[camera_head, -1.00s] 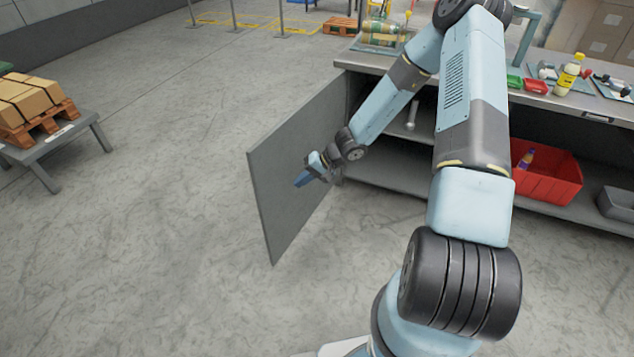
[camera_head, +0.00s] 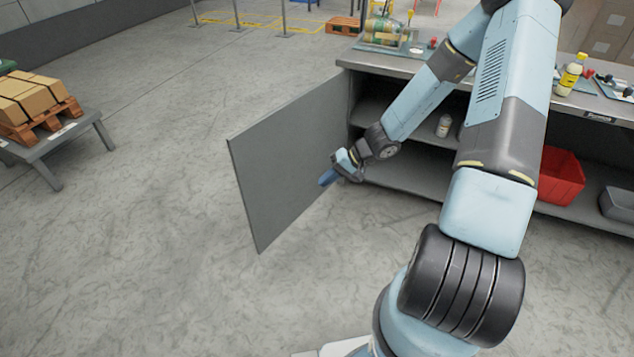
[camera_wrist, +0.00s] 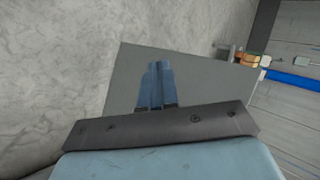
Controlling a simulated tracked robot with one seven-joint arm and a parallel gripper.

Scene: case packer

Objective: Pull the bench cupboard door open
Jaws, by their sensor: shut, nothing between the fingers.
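The cupboard door (camera_head: 283,158) is a flat grey panel. It stands swung wide open to the left of the bench (camera_head: 410,66), its inner face towards me. The cupboard interior (camera_head: 405,165) shows open shelves. My gripper (camera_head: 326,180) is at the inner side of the door, near its lower right part, with blue fingers shut and empty. In the wrist view, my gripper (camera_wrist: 156,68) points over the grey door panel (camera_wrist: 200,85). Whether the fingers touch the door I cannot tell. No handle is visible on the face I see.
A white bottle (camera_head: 444,126) stands on the cupboard shelf. A red bin (camera_head: 560,178) and a grey bin (camera_head: 618,204) are at the right under the bench. A low table (camera_head: 62,145) with a pallet of boxes stands at left. The floor around the door is clear.

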